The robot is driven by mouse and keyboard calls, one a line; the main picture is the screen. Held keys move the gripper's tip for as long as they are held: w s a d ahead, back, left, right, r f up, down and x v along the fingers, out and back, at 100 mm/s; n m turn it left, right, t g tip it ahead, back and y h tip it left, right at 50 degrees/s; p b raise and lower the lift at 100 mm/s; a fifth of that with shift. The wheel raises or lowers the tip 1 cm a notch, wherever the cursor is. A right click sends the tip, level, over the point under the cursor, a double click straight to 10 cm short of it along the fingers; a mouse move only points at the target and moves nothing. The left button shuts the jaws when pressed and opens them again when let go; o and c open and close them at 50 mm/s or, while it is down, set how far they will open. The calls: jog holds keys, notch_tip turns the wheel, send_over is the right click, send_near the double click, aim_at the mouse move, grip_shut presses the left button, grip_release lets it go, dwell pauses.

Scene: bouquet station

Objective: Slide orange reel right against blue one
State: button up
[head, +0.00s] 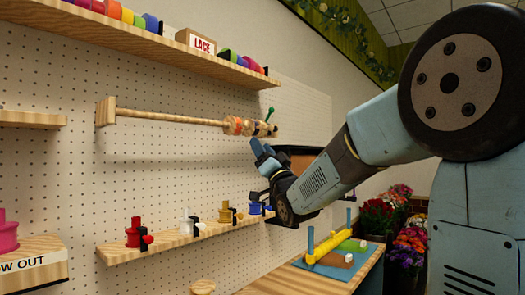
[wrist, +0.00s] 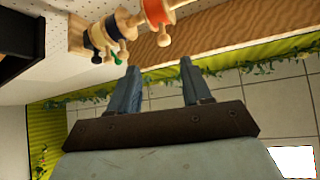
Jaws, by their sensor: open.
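The orange reel (head: 233,125) sits on a wooden rod, left of several other wooden reels clustered near the rod's right end. A dark reel, which looks blue (wrist: 97,38), is near the wooden end block. My gripper (wrist: 158,75) is open and empty. In the head view my gripper (head: 262,150) is just below the right end of the rod, apart from the reels.
A green-knobbed peg (head: 270,113) stands at the rod's right end. A shelf (head: 150,40) with ribbon rolls runs above. A lower shelf (head: 170,240) holds several small coloured spools. A table with a blue tray (head: 325,270) is below right.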

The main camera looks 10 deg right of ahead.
aim_at(248, 125)
jog(key=shift+y, duration=0.3)
notch_tip(248, 125, up, 6)
jog(key=s+n+g+y, duration=0.2)
jog(key=n+g+y, duration=0.4)
jog(key=g, duration=0.2)
jog(key=s+d+r+m+g+h, duration=0.1)
jog(key=s+d+r+g+h, duration=0.15)
jog(key=d+h, duration=0.3)
jog(key=shift+y, duration=0.25)
jog(key=x, duration=1.3)
jog(key=shift+w+d+f, duration=0.2)
jog(key=shift+f, duration=0.05)
jog(key=shift+c, duration=0.5)
grip_shut()
